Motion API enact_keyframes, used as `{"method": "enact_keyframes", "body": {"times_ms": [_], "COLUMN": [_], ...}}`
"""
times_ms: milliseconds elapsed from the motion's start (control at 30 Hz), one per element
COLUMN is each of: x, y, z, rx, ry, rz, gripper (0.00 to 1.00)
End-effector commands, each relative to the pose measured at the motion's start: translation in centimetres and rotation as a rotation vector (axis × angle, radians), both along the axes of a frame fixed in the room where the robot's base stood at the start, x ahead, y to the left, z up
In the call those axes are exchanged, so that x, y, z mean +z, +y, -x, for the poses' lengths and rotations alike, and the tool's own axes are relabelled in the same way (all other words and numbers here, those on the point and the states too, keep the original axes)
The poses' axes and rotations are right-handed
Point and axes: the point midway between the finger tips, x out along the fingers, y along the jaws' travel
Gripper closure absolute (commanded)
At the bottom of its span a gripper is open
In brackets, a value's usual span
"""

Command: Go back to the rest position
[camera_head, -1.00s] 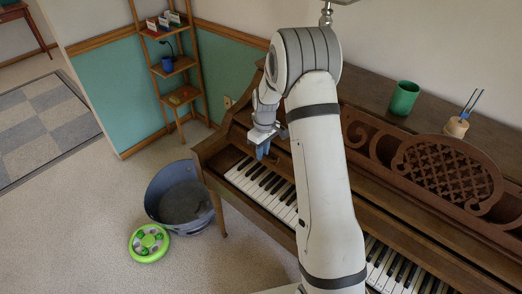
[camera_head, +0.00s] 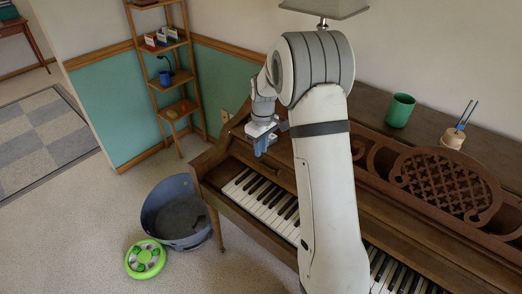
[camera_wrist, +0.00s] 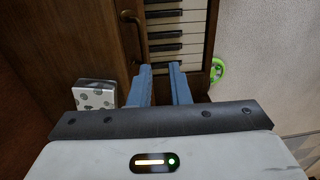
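My gripper (camera_head: 262,148) hangs in the air over the left end of the piano keyboard (camera_head: 262,198), at the end of my bent arm. In the wrist view its two blue fingers (camera_wrist: 161,68) are apart, with dark wood showing between them. Nothing shows between the fingers, so it looks empty. The piano (camera_head: 420,215) stands along the wall, and its keys also show in the wrist view (camera_wrist: 178,38).
A white box with grey spots (camera_wrist: 95,95) lies left of the fingers in the wrist view. A green cup (camera_head: 399,110) and a tan holder (camera_head: 453,138) stand on the piano top. A grey bin (camera_head: 165,225) and green toy (camera_head: 145,259) are on the floor. A shelf (camera_head: 160,70) stands behind.

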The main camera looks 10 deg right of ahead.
Motion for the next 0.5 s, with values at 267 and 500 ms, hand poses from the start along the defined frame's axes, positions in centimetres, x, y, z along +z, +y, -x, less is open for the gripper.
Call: {"method": "enact_keyframes", "body": {"times_ms": [267,500], "x": [0.0,3.2], "y": [0.0,0.2], "z": [0.0,2.4], "rx": [0.0,-0.057], "ry": [0.0,-0.027], "rz": [0.0,0.007], "gripper": [0.83,0.83]}}
